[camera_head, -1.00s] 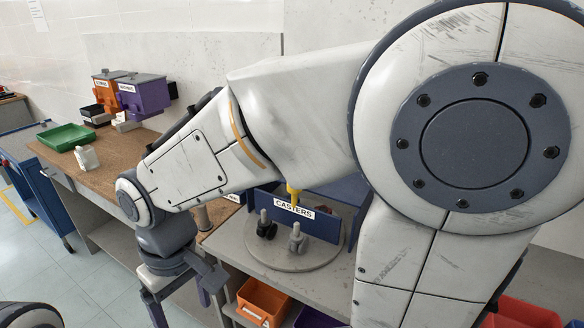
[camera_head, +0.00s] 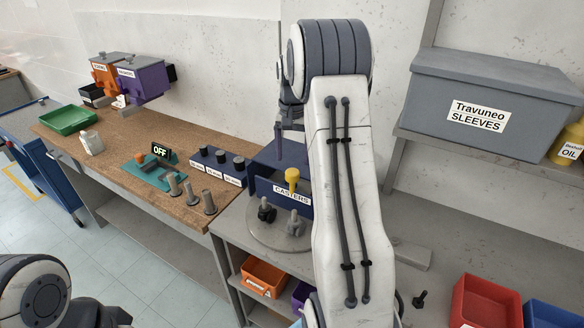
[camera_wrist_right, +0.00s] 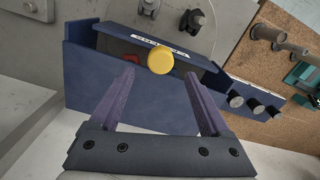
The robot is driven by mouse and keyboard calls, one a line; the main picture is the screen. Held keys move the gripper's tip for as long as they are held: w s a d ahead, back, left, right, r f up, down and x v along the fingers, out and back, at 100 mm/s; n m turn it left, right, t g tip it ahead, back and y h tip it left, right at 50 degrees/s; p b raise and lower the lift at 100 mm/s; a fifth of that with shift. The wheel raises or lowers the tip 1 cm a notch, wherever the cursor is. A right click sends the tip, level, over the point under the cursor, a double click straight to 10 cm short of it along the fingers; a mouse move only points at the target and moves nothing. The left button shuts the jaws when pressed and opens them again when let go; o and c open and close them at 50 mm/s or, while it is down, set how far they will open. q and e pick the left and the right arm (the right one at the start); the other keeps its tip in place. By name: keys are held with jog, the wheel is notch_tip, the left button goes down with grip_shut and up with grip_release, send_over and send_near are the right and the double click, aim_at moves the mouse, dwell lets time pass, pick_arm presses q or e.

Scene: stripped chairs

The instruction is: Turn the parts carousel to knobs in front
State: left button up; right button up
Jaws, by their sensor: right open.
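The parts carousel has a round grey plate (camera_head: 262,238) and a blue bin (camera_head: 300,208) labelled CASTERS facing front. A yellow peg handle (camera_head: 291,178) stands upright on it. Two casters (camera_head: 266,212) stand on the plate before the label. In the right wrist view, the yellow handle's round top (camera_wrist_right: 160,60) lies between the fingertips in the picture; the height gap is unclear. My right gripper (camera_wrist_right: 160,76) is open and empty. In the head view it (camera_head: 288,132) is behind and above the carousel, partly hidden by my arm. My left gripper is out of view.
A workbench (camera_head: 130,180) left of the carousel holds knobs and posts, a teal fixture (camera_head: 146,172) with an OFF display, and a green tray (camera_head: 68,120). A grey SLEEVES box (camera_head: 485,105) sits on a shelf at right. An orange bin (camera_head: 264,276) is below.

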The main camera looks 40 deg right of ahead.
aim_at(293, 171)
notch_tip(293, 171, down, 6)
jog(key=shift+r+p, duration=0.1)
jog(key=shift+p, duration=0.4)
grip_shut()
